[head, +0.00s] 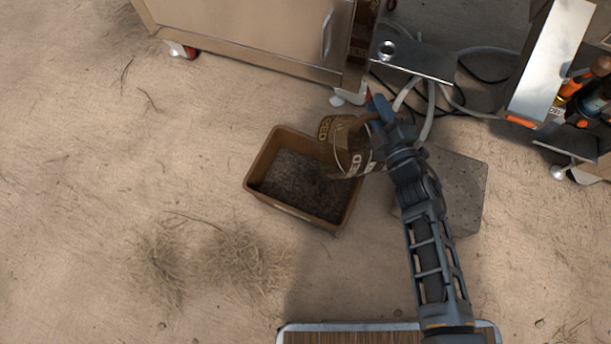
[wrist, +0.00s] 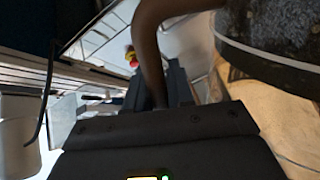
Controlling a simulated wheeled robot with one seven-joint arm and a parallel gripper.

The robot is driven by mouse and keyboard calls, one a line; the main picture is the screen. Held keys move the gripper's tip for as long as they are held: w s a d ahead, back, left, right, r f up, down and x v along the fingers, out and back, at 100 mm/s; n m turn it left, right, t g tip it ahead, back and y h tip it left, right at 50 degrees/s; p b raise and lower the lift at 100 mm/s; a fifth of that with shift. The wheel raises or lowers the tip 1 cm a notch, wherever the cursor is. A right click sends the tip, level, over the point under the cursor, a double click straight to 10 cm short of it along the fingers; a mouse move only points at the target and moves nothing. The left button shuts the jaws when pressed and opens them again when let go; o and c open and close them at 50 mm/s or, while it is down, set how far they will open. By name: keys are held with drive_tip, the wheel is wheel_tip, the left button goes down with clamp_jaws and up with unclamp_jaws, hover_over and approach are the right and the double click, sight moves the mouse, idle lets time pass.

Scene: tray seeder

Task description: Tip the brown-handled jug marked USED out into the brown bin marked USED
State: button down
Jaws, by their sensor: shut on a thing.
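The brown-handled jug (head: 345,150) hangs over the right part of the brown bin in the head view, tilted to the left. Parts of the word USED show on it. My gripper (head: 380,118) is shut on its brown handle, to the right of the bin. In the wrist view the curved handle (wrist: 148,45) runs down between the fingers of my gripper (wrist: 172,88), and the dark jug body (wrist: 270,40) is at upper right. The brown bin (head: 292,209) stands on the floor with dark, crumbly material inside. No marking on the bin is readable. Whether material is falling is unclear.
A beige cabinet on casters (head: 250,30) stands behind the bin. A grey slab (head: 460,190) lies right of the bin, under my arm. A metal plate (head: 415,60) with hoses is behind my gripper. A cart with bottles is at right. The sandy floor at left is open, with dry straw (head: 190,255).

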sight(348, 123)
drive_tip(key=shift+s+a+f+n+b, duration=0.1)
drive_tip(key=shift+a+f+n+b, duration=0.05)
drive_tip(key=shift+a+n+b, duration=0.2)
drive_tip(key=shift+s+a+n+b, duration=0.35)
drive_tip(key=shift+a+b, duration=0.2)
drive_tip(key=shift+a, duration=0.4)
drive_tip(key=shift+s+a+n+b, duration=0.25)
drive_tip(key=shift+a+n+b, duration=0.3)
drive_tip(key=shift+a, duration=0.4)
drive_tip(key=shift+s+a+n+b, duration=0.35)
drive_tip(key=shift+a+b, duration=0.2)
drive_tip(key=shift+a, duration=0.4)
drive_tip(key=s+a+r+n, duration=0.1)
drive_tip(key=s+a+n, duration=0.2)
drive_tip(key=a+n, duration=0.3)
drive_tip(key=shift+a+r, duration=0.25)
drive_tip(key=shift+a, duration=2.1)
drive_tip(key=shift+s, duration=0.15)
drive_tip(key=shift+d, duration=0.1)
